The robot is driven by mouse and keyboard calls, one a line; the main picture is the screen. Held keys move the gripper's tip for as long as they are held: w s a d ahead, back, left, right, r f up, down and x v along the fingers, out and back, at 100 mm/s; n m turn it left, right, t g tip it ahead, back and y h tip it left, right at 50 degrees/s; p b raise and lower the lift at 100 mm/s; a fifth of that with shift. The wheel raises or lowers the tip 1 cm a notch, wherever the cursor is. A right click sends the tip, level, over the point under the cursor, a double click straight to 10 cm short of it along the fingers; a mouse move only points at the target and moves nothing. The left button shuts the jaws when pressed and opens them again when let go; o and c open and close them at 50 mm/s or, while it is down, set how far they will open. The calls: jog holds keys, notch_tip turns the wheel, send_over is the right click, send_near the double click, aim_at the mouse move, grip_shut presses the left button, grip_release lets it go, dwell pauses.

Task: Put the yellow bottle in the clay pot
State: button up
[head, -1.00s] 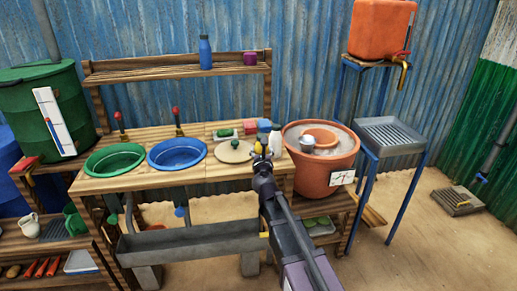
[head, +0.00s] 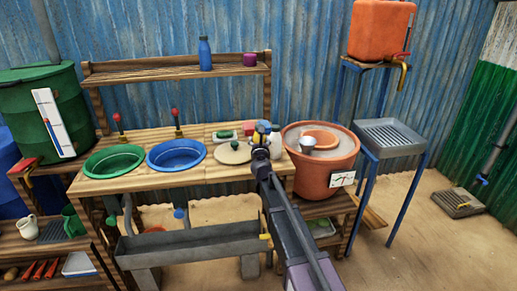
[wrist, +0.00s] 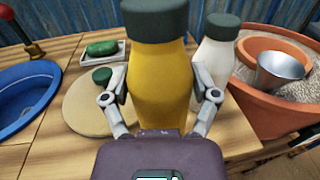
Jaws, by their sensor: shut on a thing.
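The yellow bottle (wrist: 160,75) has a dark green cap and stands upright between the fingers in the wrist view. My gripper (wrist: 160,105) is shut on its body. In the head view my gripper (head: 261,149) is at the front right of the wooden counter and hides most of the bottle. The clay pot (head: 323,181) stands right of the counter in the head view. It is large, with sand-like fill, a smaller clay ring (wrist: 285,52) and a metal cup (wrist: 281,70) inside its rim.
A white bottle (wrist: 214,65) with a dark cap stands just right of the yellow one. A round board (head: 234,153), a soap dish (wrist: 102,52) and a blue basin (head: 177,152) lie to the left. A blue-legged metal stand (head: 390,137) is beyond the pot.

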jog(key=shift+f+b, duration=1.75)
jog(key=shift+f, duration=0.05)
jog(key=shift+f, duration=0.1)
jog(key=o, duration=1.2)
jog(key=shift+r, duration=0.25)
jog(key=s, duration=0.4)
jog(key=s+d, duration=0.1)
jog(key=s, duration=0.7)
jog(key=shift+d+f, duration=0.1)
jog(key=shift+d, duration=0.2)
